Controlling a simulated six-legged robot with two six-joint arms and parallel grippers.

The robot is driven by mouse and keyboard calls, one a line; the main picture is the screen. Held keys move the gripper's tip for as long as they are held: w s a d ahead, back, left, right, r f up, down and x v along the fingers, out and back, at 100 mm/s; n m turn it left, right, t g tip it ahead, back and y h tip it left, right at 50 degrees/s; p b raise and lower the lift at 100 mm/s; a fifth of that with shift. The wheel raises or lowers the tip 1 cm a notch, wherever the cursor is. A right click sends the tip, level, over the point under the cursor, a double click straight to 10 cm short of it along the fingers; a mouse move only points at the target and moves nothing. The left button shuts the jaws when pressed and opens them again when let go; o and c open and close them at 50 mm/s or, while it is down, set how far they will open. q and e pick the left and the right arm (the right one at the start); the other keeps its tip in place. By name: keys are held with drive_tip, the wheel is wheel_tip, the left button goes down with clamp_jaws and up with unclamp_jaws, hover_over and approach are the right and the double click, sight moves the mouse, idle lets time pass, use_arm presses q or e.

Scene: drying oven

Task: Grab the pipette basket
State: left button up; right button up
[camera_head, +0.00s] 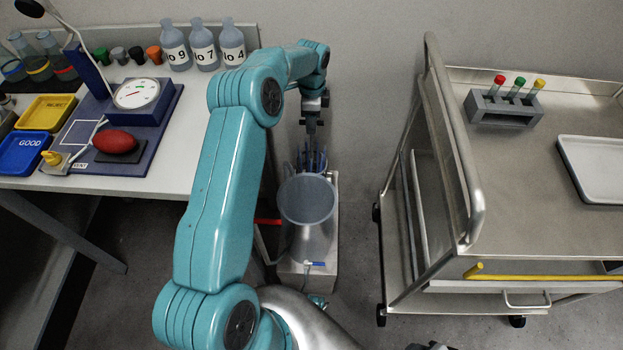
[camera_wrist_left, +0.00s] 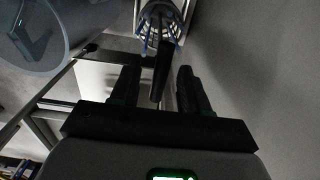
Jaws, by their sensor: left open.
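The pipette basket (camera_head: 312,160) is a round wire basket with blue parts, partly hidden behind a grey cylinder in the head view. In the left wrist view the basket (camera_wrist_left: 163,22) shows at the top, with a dark upright handle (camera_wrist_left: 161,70) coming from it towards me. My left gripper (camera_head: 313,122) is above the basket. In the left wrist view its jaws (camera_wrist_left: 157,72) are open, one finger on each side of the handle. Gaps show beside the handle, and I cannot tell whether either finger touches it. My right gripper is not clearly in view.
The grey translucent cylinder (camera_head: 306,205) stands just in front of the basket on a pale box-like unit (camera_head: 327,272); a red handle (camera_head: 267,221) sticks out left. A bench (camera_head: 160,182) is on the left, a metal cart (camera_head: 430,240) on the right. The wall is close behind.

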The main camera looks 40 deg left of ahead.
use_arm(q)
wheel_tip(320, 180, down, 3)
drive_tip(key=shift+f, duration=0.1)
clamp_jaws()
idle(1.4)
